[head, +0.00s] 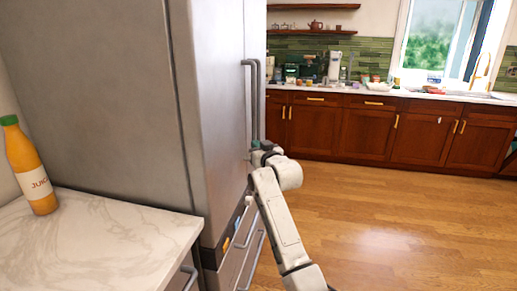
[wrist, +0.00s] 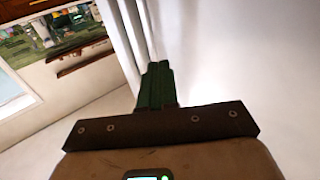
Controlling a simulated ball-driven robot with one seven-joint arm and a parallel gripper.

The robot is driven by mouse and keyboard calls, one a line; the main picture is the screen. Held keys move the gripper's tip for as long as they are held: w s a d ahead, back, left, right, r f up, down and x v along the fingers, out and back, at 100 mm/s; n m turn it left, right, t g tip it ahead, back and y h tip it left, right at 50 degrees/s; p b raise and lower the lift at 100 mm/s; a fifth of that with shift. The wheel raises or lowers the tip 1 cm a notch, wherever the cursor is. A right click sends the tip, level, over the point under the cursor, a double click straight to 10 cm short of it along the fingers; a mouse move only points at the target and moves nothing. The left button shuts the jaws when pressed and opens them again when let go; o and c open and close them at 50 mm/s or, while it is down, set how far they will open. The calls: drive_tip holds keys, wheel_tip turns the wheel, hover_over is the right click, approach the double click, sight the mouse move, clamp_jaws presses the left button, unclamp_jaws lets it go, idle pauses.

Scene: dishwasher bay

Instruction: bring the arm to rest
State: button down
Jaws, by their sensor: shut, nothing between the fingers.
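My arm (head: 283,222) reaches up from the lower middle of the head view toward the fridge's front. My gripper (wrist: 158,68) shows in the wrist view with its green fingers together and nothing between them. In the head view the gripper (head: 256,145) is small and partly hidden by the wrist, close to the lower end of the fridge handles. I cannot tell whether it touches them.
The steel fridge (head: 200,90) with upright handles (head: 250,95) stands close on the left. A juice bottle (head: 30,165) stands on the marble counter (head: 120,232). Wooden cabinets (head: 370,130) line the back. The floor (head: 400,225) to the right is clear.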

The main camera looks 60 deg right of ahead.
drive_tip(key=shift+s+a, duration=0.35)
drive_tip(key=shift+s, duration=0.2)
drive_tip(key=s+a+f+n+g+y+p, duration=0.1)
drive_tip(key=s+a+f+n+g+y, duration=0.2)
drive_tip(key=a+f, duration=0.9)
drive_tip(key=s+a+f+n+g+y+p, duration=0.15)
drive_tip(key=a+f+y, duration=0.35)
drive_tip(key=a+f, duration=0.75)
drive_tip(key=s+a+f+n+g+y, duration=0.1)
drive_tip(key=s+a+g, duration=0.3)
drive_tip(key=s+a, duration=0.5)
drive_tip(key=s+a+f+n+g+y, duration=0.1)
drive_tip(key=s+a+f+g, duration=0.2)
drive_tip(key=s+a, duration=0.6)
drive_tip(key=s+g, duration=0.1)
drive_tip(key=s, duration=0.7)
drive_tip(key=shift+s+a+n+g+y, duration=0.35)
drive_tip(key=shift+s+y, duration=0.05)
